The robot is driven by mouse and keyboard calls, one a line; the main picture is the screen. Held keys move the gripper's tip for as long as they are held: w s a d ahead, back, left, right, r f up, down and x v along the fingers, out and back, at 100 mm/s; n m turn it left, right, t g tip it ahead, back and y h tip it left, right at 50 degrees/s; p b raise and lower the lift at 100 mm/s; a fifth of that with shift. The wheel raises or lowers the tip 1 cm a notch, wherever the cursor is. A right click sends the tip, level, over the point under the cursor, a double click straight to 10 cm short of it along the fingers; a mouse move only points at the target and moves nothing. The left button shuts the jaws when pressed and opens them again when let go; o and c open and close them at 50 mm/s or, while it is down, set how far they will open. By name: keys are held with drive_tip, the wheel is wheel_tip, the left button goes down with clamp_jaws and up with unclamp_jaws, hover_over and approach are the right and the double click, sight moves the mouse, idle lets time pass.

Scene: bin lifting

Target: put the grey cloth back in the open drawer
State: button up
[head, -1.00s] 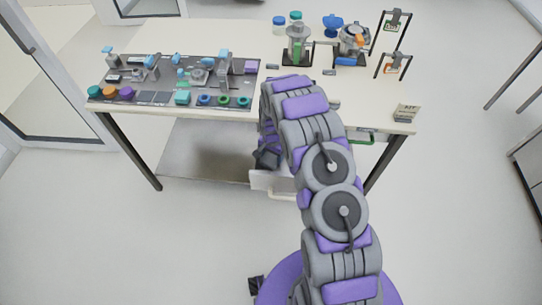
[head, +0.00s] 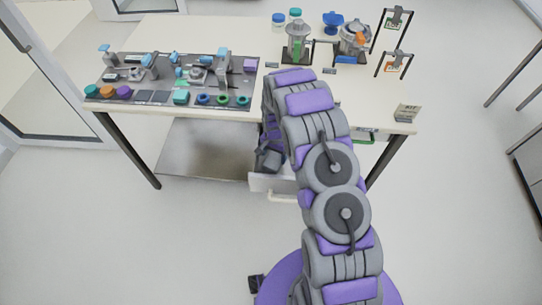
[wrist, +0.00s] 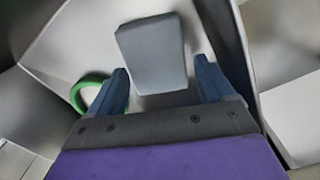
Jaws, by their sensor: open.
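The grey cloth (wrist: 153,53) shows in the wrist view as a folded rectangular block. It lies on the pale floor of the open drawer (wrist: 85,32). My gripper (wrist: 161,70) is open, with one blue finger on each side of the cloth's near part. The fingers look apart from the cloth, and its far end extends past the fingertips. In the head view the open white drawer (head: 284,195) sticks out below the tabletop, and my gripper (head: 268,160) is at its left part. My arm hides much of the drawer there.
A green ring (wrist: 88,92) lies left of my gripper in the wrist view. The drawer's walls stand close on both sides. Above, the table (head: 205,32) carries a grey board (head: 165,98) with several small parts. A lower shelf (head: 205,155) is left of the drawer.

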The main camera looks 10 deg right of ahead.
wheel_tip(320, 180, up, 10)
drive_tip(key=p, duration=0.2)
wheel_tip(320, 180, up, 12)
drive_tip(key=n, duration=0.2)
hover_over(272, 157)
drive_tip(key=s+d, duration=0.2)
drive_tip(key=s, duration=0.3)
drive_tip(key=s+a+r+n, duration=0.2)
drive_tip(key=s+r, duration=0.9)
drive_tip(key=s, duration=0.1)
drive_tip(key=s+r+n, duration=0.2)
drive_tip(key=s+r, duration=0.1)
drive_tip(key=s, duration=0.9)
drive_tip(key=s+r+n+g, duration=0.1)
drive_tip(key=s+r, duration=0.3)
drive_tip(key=s, duration=0.9)
drive_tip(key=shift+r+n, duration=0.15)
drive_tip(key=shift+n, duration=0.45)
drive_tip(key=shift+c, duration=0.3)
